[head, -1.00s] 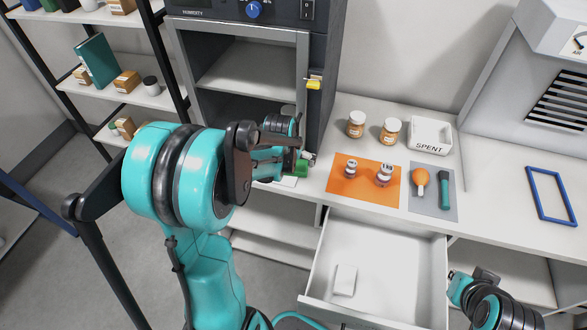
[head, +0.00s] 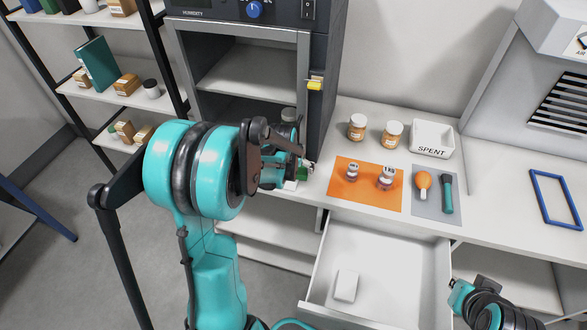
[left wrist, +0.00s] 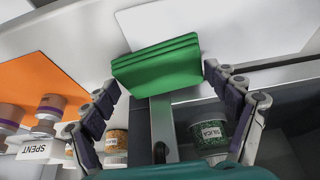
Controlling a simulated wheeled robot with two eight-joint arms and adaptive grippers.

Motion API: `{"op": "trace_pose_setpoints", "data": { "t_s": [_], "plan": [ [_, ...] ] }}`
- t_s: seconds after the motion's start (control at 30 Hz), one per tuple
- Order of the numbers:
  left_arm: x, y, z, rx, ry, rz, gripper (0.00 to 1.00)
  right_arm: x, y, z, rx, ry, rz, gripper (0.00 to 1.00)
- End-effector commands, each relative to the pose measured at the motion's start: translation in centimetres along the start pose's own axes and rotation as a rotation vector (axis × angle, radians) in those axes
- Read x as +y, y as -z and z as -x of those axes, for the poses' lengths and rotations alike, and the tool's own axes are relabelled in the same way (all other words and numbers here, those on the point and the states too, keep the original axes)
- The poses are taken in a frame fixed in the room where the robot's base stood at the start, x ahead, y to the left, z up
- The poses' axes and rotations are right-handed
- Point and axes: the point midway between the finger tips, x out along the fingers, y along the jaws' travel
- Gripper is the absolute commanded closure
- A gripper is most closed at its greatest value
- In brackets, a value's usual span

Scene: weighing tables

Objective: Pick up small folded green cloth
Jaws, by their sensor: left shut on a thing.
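The small folded green cloth (left wrist: 157,67) shows in the left wrist view as a flat stack of folded layers. My left gripper (left wrist: 160,80) has one finger at each end of it and is shut on it. In the head view, the cloth (head: 303,173) is a small green patch by the counter's left end, partly hidden by my left gripper (head: 296,162). My right gripper (head: 460,292) is at the lower right of the head view, beside the open drawer; its fingers are too small to read.
An orange mat (head: 345,197) with two small vials lies right of the cloth. Behind are two jars (head: 357,127) and the SPENT tray (head: 433,135). The open drawer (head: 385,260) juts out below, holding a white block (head: 346,286). The cabinet (head: 318,120) stands close behind my left gripper.

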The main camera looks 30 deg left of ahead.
Motion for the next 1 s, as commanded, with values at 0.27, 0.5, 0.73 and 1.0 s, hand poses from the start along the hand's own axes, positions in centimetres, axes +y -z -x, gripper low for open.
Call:
{"op": "trace_pose_setpoints", "data": {
  "t_s": [0.27,0.5,0.73,1.0],
  "plan": [
    [0.0,0.8,2.0,0.000,0.001,0.000,0.36,0.0,0.7,0.9,0.000,0.000,0.000,1.00],
    [0.0,-0.8,4.4,-0.001,0.001,0.001,0.36,0.0,1.4,1.9,0.000,0.000,0.000,1.00],
    [0.0,-6.9,7.2,-0.001,0.001,0.001,0.36,0.0,2.1,2.9,0.000,0.000,0.000,1.00],
    [0.0,-12.8,9.7,-0.001,0.001,0.002,0.36,0.0,2.7,3.7,0.000,0.000,0.000,1.00]
  ]
}}
